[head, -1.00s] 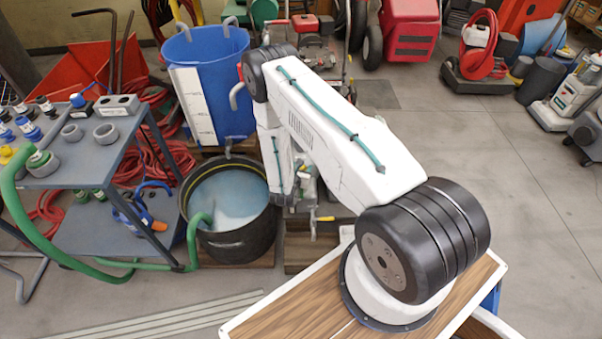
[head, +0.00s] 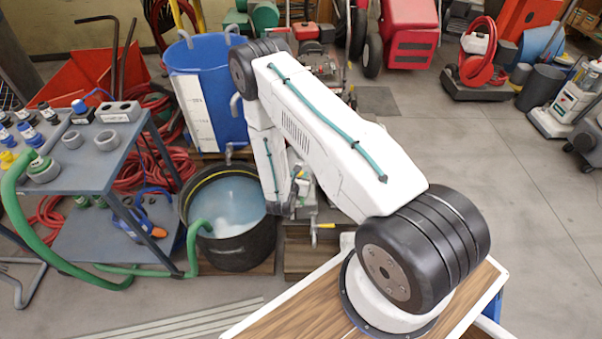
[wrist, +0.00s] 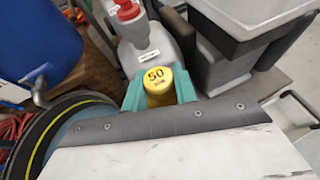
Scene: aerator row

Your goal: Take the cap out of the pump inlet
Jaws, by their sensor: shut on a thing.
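In the wrist view, a yellow cap (wrist: 158,82) marked "50" sits between the two teal fingers of my gripper (wrist: 159,88), which is shut on it. In the head view, my arm hides the gripper and cap; part of the pump (head: 306,190) shows beside the arm.
A black tub of water (head: 228,240) stands left of the pump, with a blue barrel (head: 210,90) behind it. A grey cart (head: 95,165) with fittings and a green hose (head: 60,265) is at the left. Open floor lies to the right.

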